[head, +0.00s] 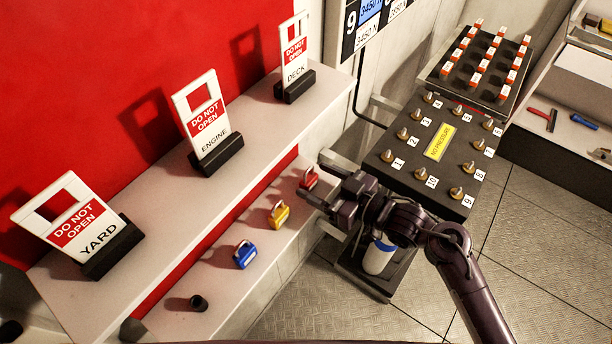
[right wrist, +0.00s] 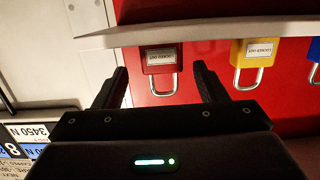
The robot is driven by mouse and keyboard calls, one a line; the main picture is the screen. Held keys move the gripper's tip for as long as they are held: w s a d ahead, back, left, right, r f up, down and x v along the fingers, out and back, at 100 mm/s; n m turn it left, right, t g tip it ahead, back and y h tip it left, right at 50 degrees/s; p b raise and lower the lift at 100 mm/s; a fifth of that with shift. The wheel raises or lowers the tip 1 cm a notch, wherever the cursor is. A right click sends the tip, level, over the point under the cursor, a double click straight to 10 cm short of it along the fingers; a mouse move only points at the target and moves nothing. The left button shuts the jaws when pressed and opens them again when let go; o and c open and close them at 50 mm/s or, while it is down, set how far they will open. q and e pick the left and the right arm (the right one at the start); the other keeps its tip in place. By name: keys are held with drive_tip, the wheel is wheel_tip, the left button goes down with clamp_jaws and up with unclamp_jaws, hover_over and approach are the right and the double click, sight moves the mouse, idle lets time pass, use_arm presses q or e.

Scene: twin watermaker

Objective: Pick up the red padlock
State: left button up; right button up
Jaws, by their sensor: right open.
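The red padlock (head: 310,179) is on the lower shelf, at the far end of a row of padlocks. In the right wrist view the red padlock (right wrist: 162,60) shows its pale label, and its metal shackle points toward my gripper. My right gripper (head: 317,184) is open at the red padlock, partly covering it in the head view. In the right wrist view the right gripper (right wrist: 160,80) has its two fingers apart, one on each side of the shackle, with visible gaps. My left gripper is not in view.
A yellow padlock (head: 279,214) and a blue padlock (head: 245,255) sit nearer on the same shelf, with a small black object (head: 198,302). The upper shelf (head: 180,235) carries several DO NOT OPEN signs. A dark valve panel (head: 400,130) stands right of my gripper.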

sight(313, 183)
drive_tip(key=x, duration=0.1)
drive_tip(key=p+x, duration=0.1)
drive_tip(key=x, duration=0.2)
drive_tip(key=shift+a+f+p, duration=0.3)
drive_tip(key=shift+p, duration=0.05)
drive_tip(key=shift+w+a+f, duration=0.1)
drive_tip(key=shift+a, duration=0.05)
drive_tip(key=c, duration=1.1)
